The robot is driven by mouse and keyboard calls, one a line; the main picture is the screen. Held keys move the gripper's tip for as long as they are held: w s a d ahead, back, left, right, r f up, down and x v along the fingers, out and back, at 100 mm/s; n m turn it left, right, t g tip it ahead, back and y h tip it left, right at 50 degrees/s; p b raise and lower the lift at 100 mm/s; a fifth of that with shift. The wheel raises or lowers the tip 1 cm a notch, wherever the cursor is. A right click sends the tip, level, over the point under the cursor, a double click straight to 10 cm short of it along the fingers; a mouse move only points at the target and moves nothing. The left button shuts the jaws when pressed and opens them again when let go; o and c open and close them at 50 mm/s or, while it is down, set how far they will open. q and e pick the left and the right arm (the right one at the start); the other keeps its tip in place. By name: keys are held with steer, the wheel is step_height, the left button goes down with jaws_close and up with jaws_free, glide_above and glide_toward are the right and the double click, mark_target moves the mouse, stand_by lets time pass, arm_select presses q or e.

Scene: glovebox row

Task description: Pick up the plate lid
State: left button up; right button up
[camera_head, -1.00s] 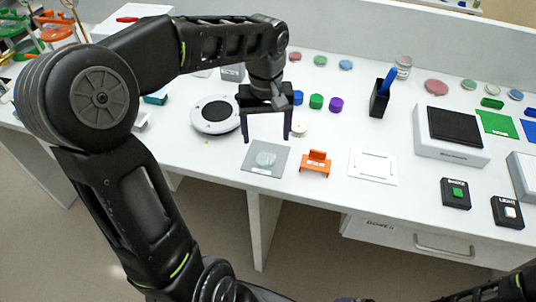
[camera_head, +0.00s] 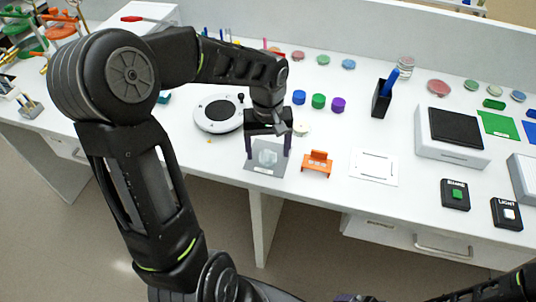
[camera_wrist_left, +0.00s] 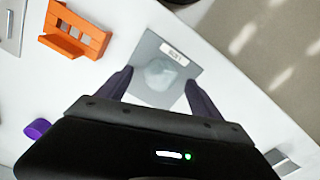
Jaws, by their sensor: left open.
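The plate lid (camera_head: 267,156) is a clear, round, shallow piece lying on a grey labelled mat (camera_head: 255,167) near the table's front edge. It also shows in the left wrist view (camera_wrist_left: 160,74), in the middle of the mat. My left gripper (camera_head: 268,152) points down over the mat with its two dark fingers apart, one on each side of the lid. In the left wrist view the open fingers (camera_wrist_left: 158,80) frame the lid, with nothing held between them. I cannot tell how far the fingertips are above the mat. My right gripper is not in view.
An orange holder (camera_head: 317,165) stands just right of the mat, then a white framed card (camera_head: 374,167). A round white device (camera_head: 217,112) is behind left. Blue, green and purple caps (camera_head: 338,104) and a black pen cup (camera_head: 381,99) stand behind. The front table edge is close.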

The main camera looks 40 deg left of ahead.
mark_target(268, 157)
arm_select(q)
steer(key=shift+f, duration=0.5)
steer(key=shift+c, duration=0.5)
steer(key=c, duration=1.3)
steer(key=shift+r, duration=0.15)
step_height(268, 157, up, 10)
steer(key=shift+f+b, duration=0.1)
steer(key=shift+b, duration=0.5)
